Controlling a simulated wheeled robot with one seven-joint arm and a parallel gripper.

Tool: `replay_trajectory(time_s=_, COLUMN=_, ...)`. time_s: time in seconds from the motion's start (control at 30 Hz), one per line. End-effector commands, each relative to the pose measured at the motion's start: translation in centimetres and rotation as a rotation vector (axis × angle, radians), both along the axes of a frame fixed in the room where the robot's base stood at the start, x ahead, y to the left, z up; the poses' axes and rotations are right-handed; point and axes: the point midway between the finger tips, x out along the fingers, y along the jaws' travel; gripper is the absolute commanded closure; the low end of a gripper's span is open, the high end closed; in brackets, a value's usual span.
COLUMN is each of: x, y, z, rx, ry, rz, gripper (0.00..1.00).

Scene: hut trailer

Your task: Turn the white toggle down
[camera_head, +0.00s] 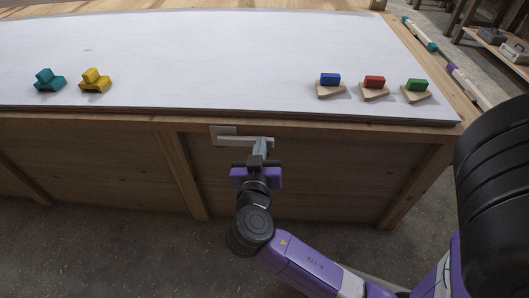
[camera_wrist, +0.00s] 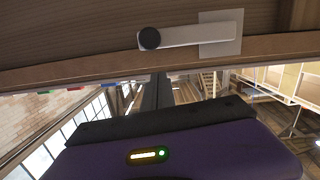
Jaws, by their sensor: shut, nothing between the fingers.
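The white toggle (camera_head: 237,140) is on the front face of the wooden counter, just under its top edge. Its square white plate (camera_head: 219,131) is at the left, and the lever runs roughly level to the right. In the wrist view the white lever (camera_wrist: 190,36) runs from the plate (camera_wrist: 222,20) to a dark round end (camera_wrist: 149,38). My gripper (camera_head: 261,145) is shut and empty, at the lever's right end in the head view. In the wrist view its dark fingers (camera_wrist: 155,82) point towards the counter near the round end. I cannot tell whether they touch the lever.
The counter has a white top (camera_head: 200,60). On it stand a teal block piece (camera_head: 49,82) and a yellow one (camera_head: 95,82) at left. Blue (camera_head: 330,79), red (camera_head: 375,82) and green (camera_head: 417,85) blocks on wooden bases stand at right. The floor in front is clear.

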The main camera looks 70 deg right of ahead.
Motion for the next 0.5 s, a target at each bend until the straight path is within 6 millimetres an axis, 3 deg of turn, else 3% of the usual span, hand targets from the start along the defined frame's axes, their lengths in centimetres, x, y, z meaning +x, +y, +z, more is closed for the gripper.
replay_trajectory(time_s=0.03, x=0.4, y=-0.2, z=1.4, rx=-0.001, ry=-0.005, rz=0.000, gripper=1.00)
replay_trajectory(time_s=0.1, x=-0.1, y=1.3, z=0.8, rx=-0.002, ry=0.000, rz=0.004, gripper=1.00)
replay_trajectory(time_s=0.5, x=-2.3, y=7.7, z=1.8, rx=-0.002, ry=-0.004, rz=0.004, gripper=1.00)
